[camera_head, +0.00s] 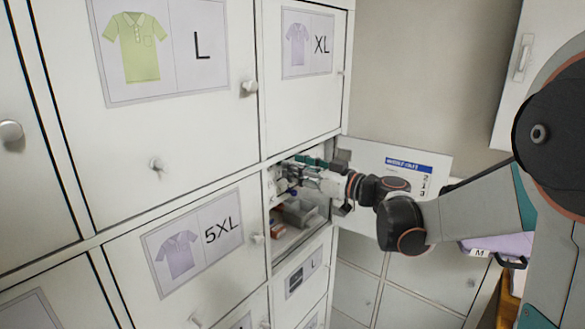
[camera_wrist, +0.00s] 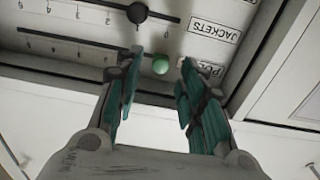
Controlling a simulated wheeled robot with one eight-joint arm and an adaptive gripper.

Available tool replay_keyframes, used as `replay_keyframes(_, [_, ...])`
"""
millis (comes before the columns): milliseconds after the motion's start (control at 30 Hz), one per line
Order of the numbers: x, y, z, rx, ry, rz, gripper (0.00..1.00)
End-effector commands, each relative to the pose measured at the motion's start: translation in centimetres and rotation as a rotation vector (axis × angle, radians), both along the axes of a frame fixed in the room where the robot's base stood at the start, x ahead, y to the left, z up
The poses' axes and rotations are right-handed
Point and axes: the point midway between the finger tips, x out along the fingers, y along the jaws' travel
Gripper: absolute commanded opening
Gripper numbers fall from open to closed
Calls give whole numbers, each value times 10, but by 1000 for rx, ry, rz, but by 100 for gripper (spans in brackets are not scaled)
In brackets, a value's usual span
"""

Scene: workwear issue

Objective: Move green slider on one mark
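The green slider is a round green knob (camera_wrist: 160,65) on a dark slot in a white panel (camera_wrist: 198,48). In the wrist view it sits toward the right end of its slot. The numbers appear inverted, and the mark at the knob is hard to read. My gripper (camera_wrist: 161,66) is open, with its teal fingers on either side of the green knob in the picture. Whether they touch it is unclear. In the head view my gripper (camera_head: 290,175) reaches into an open locker compartment, and the green knob cannot be made out there.
The open locker door (camera_head: 375,160) stands right of the compartment. Small boxes (camera_head: 297,212) lie below my gripper. Closed lockers (camera_head: 180,130) fill the left.

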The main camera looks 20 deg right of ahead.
Motion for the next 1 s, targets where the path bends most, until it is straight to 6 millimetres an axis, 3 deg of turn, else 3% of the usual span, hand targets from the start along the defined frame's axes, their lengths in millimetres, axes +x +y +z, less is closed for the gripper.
replay_keyframes(200, [14,10,0,0,0,0,37])
replay_keyframes(500, [15,11,0,0,0,-1,37])
replay_keyframes(667, [15,11,0,0,0,-1,3])
replay_keyframes(700, [15,11,0,0,0,-1,0])
replay_keyframes(1000, [20,5,-1,0,0,-2,0])
